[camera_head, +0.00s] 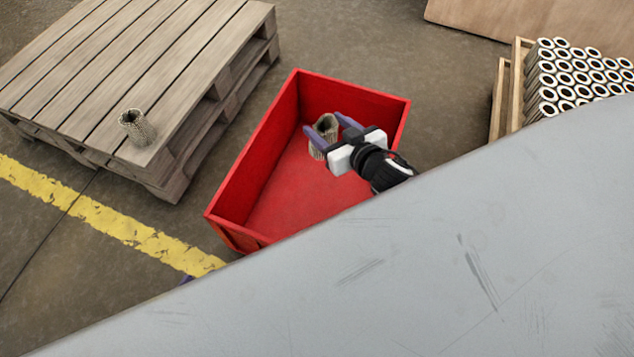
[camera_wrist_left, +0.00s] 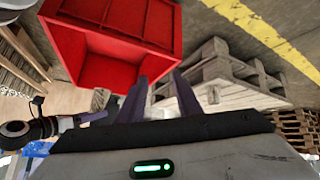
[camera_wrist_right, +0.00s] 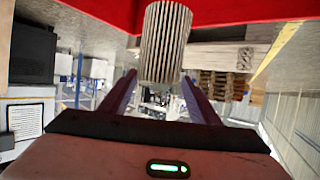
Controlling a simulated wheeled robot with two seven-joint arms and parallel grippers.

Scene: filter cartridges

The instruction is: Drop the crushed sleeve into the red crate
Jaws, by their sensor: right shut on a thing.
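The red crate (camera_head: 255,158) stands open on the floor in the middle of the head view; its floor looks bare. My right gripper (camera_head: 329,126) is shut on a tan pleated sleeve (camera_head: 326,133) and holds it over the far right part of the crate. The right wrist view shows this sleeve (camera_wrist_right: 166,42) between the fingers, its ribs running lengthwise. Whether it is crushed is hard to tell. A similar sleeve (camera_head: 137,127) with an uneven rim stands on the wooden pallet (camera_head: 95,75). My left gripper (camera_wrist_left: 160,92) is open and empty in the left wrist view, with the crate (camera_wrist_left: 125,20) beyond it.
A grey scratched surface (camera_head: 400,280) fills the front right of the head view and hides part of the crate's near side. Many cartridges (camera_head: 575,75) are stacked in a wooden holder at the right. A yellow floor line (camera_head: 110,220) runs at the left.

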